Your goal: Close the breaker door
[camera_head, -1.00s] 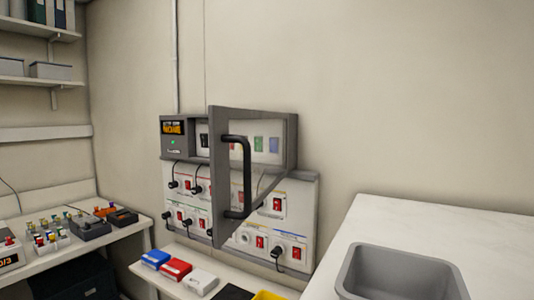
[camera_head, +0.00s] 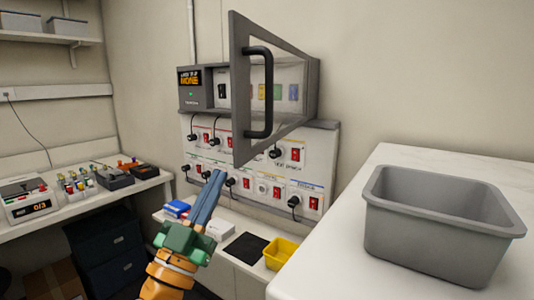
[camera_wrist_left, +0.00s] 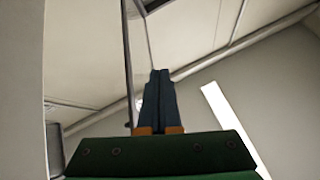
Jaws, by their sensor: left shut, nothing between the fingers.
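The breaker door (camera_head: 240,92) is a grey-framed clear panel with a black vertical handle (camera_head: 269,92). It stands open, swung out from the breaker box (camera_head: 190,97) on the wall. Coloured breaker switches show through the panel. My left gripper (camera_head: 217,175) has its blue fingers together, empty, pointing up. In the head view it is below and left of the door's lower corner, apart from it. The left wrist view shows the shut fingers (camera_wrist_left: 161,75) against wall and ceiling, with a thin dark edge beside them that I cannot identify. My right gripper is not in view.
Below the box is a socket panel (camera_head: 325,160) with red switches and black plugs. A shelf under it holds small boxes, a black mat (camera_head: 245,247) and a yellow bin (camera_head: 281,253). A grey tub (camera_head: 430,240) stands on the white counter (camera_head: 320,265) at right.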

